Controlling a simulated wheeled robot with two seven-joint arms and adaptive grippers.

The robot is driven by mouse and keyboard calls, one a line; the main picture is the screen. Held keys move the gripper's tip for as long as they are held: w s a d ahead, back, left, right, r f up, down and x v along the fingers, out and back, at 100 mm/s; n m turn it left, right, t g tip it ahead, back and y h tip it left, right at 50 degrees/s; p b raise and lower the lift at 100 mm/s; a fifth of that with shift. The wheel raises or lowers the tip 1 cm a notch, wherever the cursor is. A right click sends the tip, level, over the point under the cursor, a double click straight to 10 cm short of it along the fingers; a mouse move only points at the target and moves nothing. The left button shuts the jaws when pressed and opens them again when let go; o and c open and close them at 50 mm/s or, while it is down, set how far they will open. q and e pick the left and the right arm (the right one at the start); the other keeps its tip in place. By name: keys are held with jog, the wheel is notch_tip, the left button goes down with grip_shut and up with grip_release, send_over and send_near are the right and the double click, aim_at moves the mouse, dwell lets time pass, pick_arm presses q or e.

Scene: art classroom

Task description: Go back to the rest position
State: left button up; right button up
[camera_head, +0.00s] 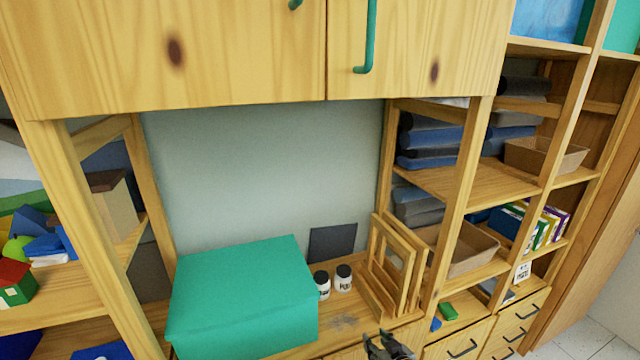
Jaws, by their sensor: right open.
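My right gripper (388,347) shows at the bottom edge of the head view, just in front of the wooden counter (350,322). It is open, and I see nothing between its fingers. Most of the right arm is below the picture. My left gripper is not in view.
A green box (243,297), two small jars (322,284) and wooden frames (397,265) stand on the counter. A wooden cabinet with a green handle (368,37) hangs above. Shelves with folded cloths (430,140) and trays (545,157) stand right; toys (18,283) fill shelves left.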

jog(key=s+d+r+m+g+h, duration=0.1)
jog(key=s+d+r+g+h, duration=0.2)
jog(key=s, duration=0.9)
jog(key=s+d+r+g, duration=0.25)
jog(key=s+g, duration=0.25)
jog(key=s, duration=0.7)
jog(key=s+f+g+b, duration=0.1)
jog(key=s+f+b, duration=0.15)
jog(key=f, duration=3.25)
jog(key=s+d+f, duration=0.2)
jog(key=s+f, duration=0.8)
jog(key=s, duration=0.1)
jog(key=s+d+f+g+b, duration=0.1)
jog(key=s+d+f, duration=0.1)
jog(key=s+f, duration=0.9)
jog(key=shift+s+f+h+b, duration=0.3)
jog(key=shift+s, duration=0.15)
